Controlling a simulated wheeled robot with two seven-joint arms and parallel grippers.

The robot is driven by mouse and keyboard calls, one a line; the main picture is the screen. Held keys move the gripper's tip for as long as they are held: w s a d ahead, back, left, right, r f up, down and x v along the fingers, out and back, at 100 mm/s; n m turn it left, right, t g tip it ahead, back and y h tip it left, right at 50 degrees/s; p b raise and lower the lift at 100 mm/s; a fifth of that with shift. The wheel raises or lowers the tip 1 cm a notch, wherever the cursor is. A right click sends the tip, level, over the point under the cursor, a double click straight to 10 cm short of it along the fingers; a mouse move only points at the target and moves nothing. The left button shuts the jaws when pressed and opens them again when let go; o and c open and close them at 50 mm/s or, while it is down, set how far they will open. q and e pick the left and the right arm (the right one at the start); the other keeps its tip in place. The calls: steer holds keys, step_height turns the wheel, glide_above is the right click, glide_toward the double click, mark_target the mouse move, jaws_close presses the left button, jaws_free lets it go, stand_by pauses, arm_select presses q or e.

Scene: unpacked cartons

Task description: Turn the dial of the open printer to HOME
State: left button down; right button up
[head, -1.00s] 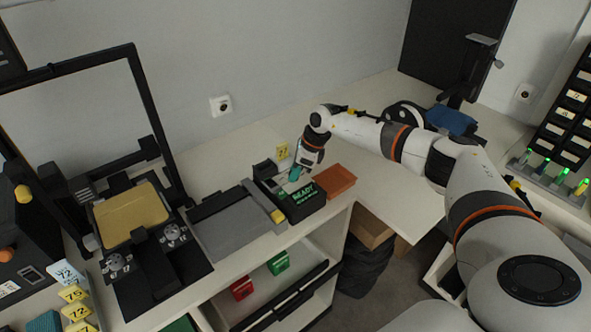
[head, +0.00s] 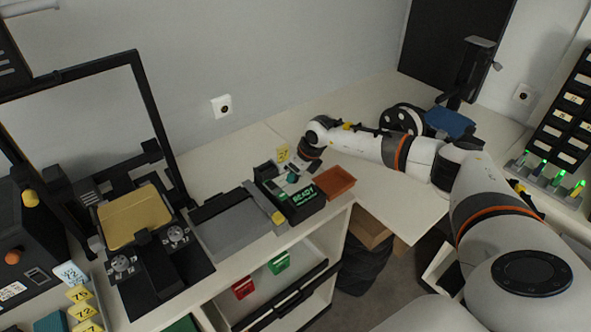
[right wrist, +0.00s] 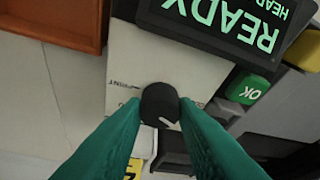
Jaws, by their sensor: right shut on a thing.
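The printer (head: 306,208) is a dark box with a lit green READY screen, standing on the white bench. Its dial (right wrist: 160,103) is a black round knob on a pale panel in the right wrist view. A short white mark on the knob's lower edge slants down to the right. The word PRINT is printed left of the knob; other lettering is mostly hidden, and I cannot read HOME. My right gripper (right wrist: 161,112) is shut on the dial, with a teal finger on either side. It shows small above the printer in the head view (head: 291,177). My left gripper is out of view.
An orange tray (head: 335,182) stands right beside the printer. A grey flat unit (head: 232,230) is to its left, then a machine with a gold plate (head: 134,216) and a tall black frame. A green OK button (right wrist: 248,89) is near the dial.

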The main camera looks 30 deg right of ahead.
steer(key=m+h, duration=0.1)
steer(key=m, duration=0.2)
steer(key=shift+a+t, duration=0.1)
steer(key=shift+t, duration=0.2)
steer(key=m+h+b, duration=0.1)
steer(key=m, duration=0.1)
steer(key=shift+f+m, duration=0.1)
steer(key=shift+m, duration=0.3)
steer(key=m+b, duration=0.1)
steer(key=m, duration=0.1)
steer(key=m+h+b, duration=0.1)
steer(key=m+b, duration=0.1)
steer(key=shift+w+a+h, duration=0.1)
steer(key=shift+a+h, duration=0.1)
steer(key=shift+h, duration=0.1)
steer(key=shift+m+g+h+b, duration=0.45)
steer(key=shift+m+b, duration=0.5)
steer(key=shift+m, duration=0.45)
steer(key=o, duration=1)
